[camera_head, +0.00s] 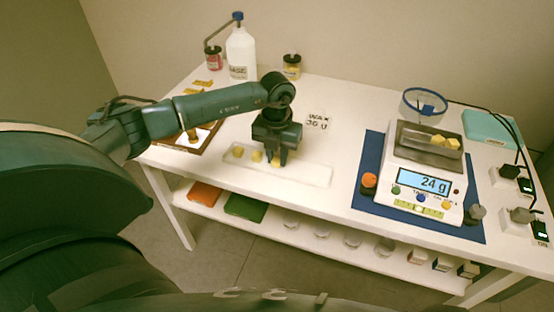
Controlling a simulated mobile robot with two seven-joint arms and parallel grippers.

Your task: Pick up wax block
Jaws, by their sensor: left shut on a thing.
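My left gripper (276,161) points down over the white tray (310,176) and is shut on a yellow wax block (276,160), mostly hidden between the fingers. Two more wax blocks show to the left in the tray, one at the far left (238,151) and one nearer the gripper (257,156). A few wax pieces (446,141) lie in the dark pan (418,150) of the scale (408,192), whose display reads 24 g. A sign (318,121) behind the tray reads WAX 30 g. My right gripper is not in view.
A blue mat (368,150) lies under the scale, with an orange knob (369,180) at its left. A white bottle (241,52), small jars (292,66) and a brown-framed board (205,138) stand left and behind. Cables and switches (508,172) are at right.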

